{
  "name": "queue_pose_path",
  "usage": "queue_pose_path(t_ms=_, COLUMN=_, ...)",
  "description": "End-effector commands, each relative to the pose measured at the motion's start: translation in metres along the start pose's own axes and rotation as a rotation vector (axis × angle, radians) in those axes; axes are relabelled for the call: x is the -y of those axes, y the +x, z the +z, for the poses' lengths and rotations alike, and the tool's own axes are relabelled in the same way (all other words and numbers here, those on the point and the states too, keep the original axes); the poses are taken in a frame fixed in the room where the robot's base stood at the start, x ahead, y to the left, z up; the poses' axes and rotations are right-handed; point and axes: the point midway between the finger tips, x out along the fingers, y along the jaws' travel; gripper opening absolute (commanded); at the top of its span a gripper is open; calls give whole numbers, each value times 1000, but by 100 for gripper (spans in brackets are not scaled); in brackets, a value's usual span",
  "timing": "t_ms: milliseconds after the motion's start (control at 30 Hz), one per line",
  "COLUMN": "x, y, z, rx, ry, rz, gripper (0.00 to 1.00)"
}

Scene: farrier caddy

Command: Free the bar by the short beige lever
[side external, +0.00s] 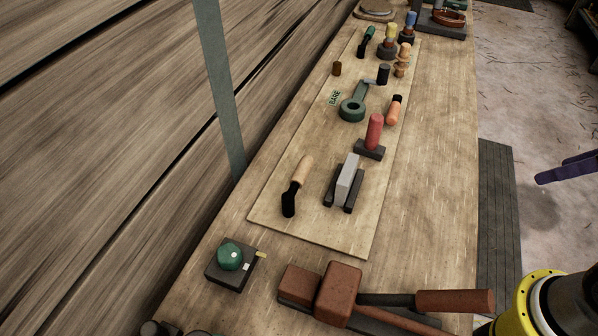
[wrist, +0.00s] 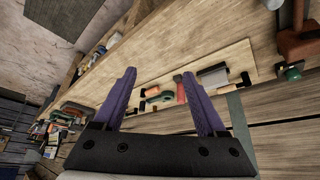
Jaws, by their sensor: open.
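A pale grey bar (side external: 347,178) stands between two dark rails (side external: 330,190) on the wooden board; it also shows in the wrist view (wrist: 213,76). A short pale yellow-beige stub (side external: 261,254) sticks out of a dark block (side external: 226,272) with a green knob (side external: 230,256) at the near left. A dark tool with a beige handle (side external: 302,170) lies left of the bar. I cannot tell which of these is the lever. My gripper (wrist: 158,73) is open and empty, its purple fingers apart.
A large brown mallet (side external: 338,292) lies across the near end of the bench. A red-handled piece (side external: 374,132), a green ring (side external: 351,110) and several small tools stand farther along the board (side external: 300,228). The bench's right strip (side external: 437,140) is clear.

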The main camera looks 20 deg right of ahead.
Motion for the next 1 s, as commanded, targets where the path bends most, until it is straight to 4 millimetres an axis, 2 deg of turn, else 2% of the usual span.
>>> queue_pose_path(t_ms=267, x=0, y=0, z=0, rx=0, ry=0, rz=0, gripper=74)
queue_pose_path(t_ms=333, x=0, y=0, z=0, rx=0, ry=1, rz=0, gripper=67)
queue_pose_path(t_ms=367, x=0, y=0, z=0, rx=0, ry=6, rz=0, gripper=67)
queue_pose_path(t_ms=567, x=0, y=-4, z=-3, rx=-4, ry=158, rz=-2, gripper=67)
queue_pose_path(t_ms=667, x=1, y=-18, z=-24, rx=-37, ry=299, rz=-12, gripper=67)
queue_pose_path(t_ms=800, x=9, y=-31, z=-68, rx=-39, ry=493, rz=-38, gripper=67)
queue_pose_path(t_ms=1000, x=34, y=-31, z=-141, rx=14, ry=718, rz=-77, gripper=67)
